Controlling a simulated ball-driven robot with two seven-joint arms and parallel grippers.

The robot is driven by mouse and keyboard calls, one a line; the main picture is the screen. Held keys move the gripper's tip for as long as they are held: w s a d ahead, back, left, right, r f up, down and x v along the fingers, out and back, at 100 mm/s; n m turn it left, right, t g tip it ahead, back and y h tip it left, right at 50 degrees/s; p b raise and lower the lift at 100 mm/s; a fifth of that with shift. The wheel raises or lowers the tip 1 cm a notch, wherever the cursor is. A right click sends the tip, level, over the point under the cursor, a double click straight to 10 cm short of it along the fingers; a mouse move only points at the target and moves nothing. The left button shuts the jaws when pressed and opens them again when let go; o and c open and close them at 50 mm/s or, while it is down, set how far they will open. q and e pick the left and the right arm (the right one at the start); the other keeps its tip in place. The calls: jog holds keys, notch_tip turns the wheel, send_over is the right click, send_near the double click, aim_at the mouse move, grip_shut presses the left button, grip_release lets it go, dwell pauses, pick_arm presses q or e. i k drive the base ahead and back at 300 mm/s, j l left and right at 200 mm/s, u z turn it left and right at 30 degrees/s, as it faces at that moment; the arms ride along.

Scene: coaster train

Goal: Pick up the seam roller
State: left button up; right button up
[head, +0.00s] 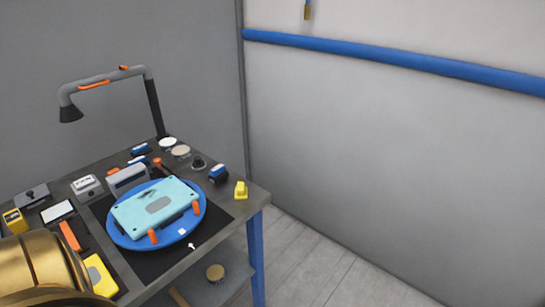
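I cannot make out with certainty which item is the seam roller. A small orange-tipped tool (159,164) lies behind the turntable, too small to identify. An orange-handled item (70,236) lies at the left of the workbench (232,228), and it is also not clear what it is. Neither of my grippers is in view. A large gold rounded part at the lower left, which looks like my own arm, hides the near left corner of the bench.
A blue round turntable (196,232) on a black mat (222,212) carries a pale teal case (180,193) with orange clips. A grey lamp (110,78) arches over the back. Floor to the right is clear.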

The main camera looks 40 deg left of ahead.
aim_at(218, 173)
jog(key=i+u, duration=0.15)
jog(key=i, duration=0.35)
jog(key=i+l+u, duration=0.15)
jog(key=i, duration=0.3)
jog(key=i+u, duration=0.2)
jog(key=u, duration=0.2)
jog(key=i+l+u, duration=0.15)
jog(key=u, duration=0.2)
jog(key=i+l+u, duration=0.2)
jog(key=u, duration=0.2)
jog(key=i+l+u, duration=0.15)
jog(key=u, duration=0.25)
